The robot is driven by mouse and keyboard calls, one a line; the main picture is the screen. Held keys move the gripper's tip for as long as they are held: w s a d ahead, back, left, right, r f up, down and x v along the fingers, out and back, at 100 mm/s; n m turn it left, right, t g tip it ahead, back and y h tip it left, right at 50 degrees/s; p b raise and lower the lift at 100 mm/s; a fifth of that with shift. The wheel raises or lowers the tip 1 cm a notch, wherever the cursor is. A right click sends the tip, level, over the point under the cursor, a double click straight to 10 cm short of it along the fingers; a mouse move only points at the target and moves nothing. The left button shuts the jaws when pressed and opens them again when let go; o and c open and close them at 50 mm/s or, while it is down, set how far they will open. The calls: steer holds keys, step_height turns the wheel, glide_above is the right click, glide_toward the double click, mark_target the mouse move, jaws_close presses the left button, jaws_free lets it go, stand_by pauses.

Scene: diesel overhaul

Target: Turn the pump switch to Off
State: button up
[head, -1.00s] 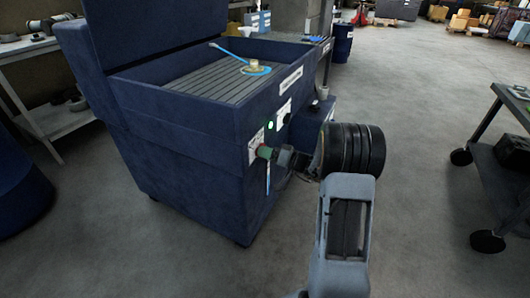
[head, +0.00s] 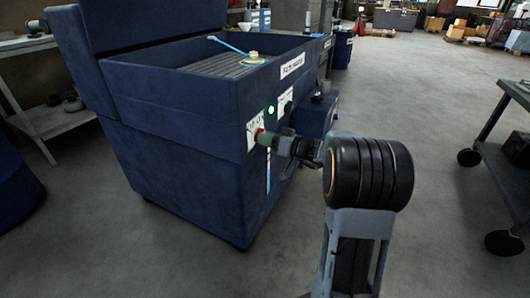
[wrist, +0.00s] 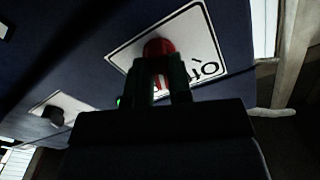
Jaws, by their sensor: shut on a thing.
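A round red knob (wrist: 158,46) sits on a white label plate (wrist: 195,28) on the front of a dark blue parts washer (head: 185,135). Its lettering is partly hidden by my gripper and upside down in the wrist view. My gripper (wrist: 160,84) has its two green-tipped fingers shut on the red knob; its tips also show against the panel in the head view (head: 265,138). A second, black knob (head: 288,106) is on another white plate to the right, and shows at the left in the wrist view (wrist: 54,115). I cannot tell which way the red knob is turned.
A small green light (head: 270,110) glows between the two plates. A blue brush or hose (head: 229,46) lies over the washer's grated basin. A wheeled cart (head: 510,150) stands at the right.

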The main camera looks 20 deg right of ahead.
steer(key=n+b, duration=0.1)
steer(key=n, duration=0.5)
steer(key=n+b, duration=0.1)
steer(key=n, duration=0.6)
steer(key=shift+s+a, duration=0.15)
steer(key=shift+a, duration=0.05)
steer(key=o, duration=1.5)
steer(key=shift+d, duration=0.1)
steer(key=shift+v, duration=3.45)
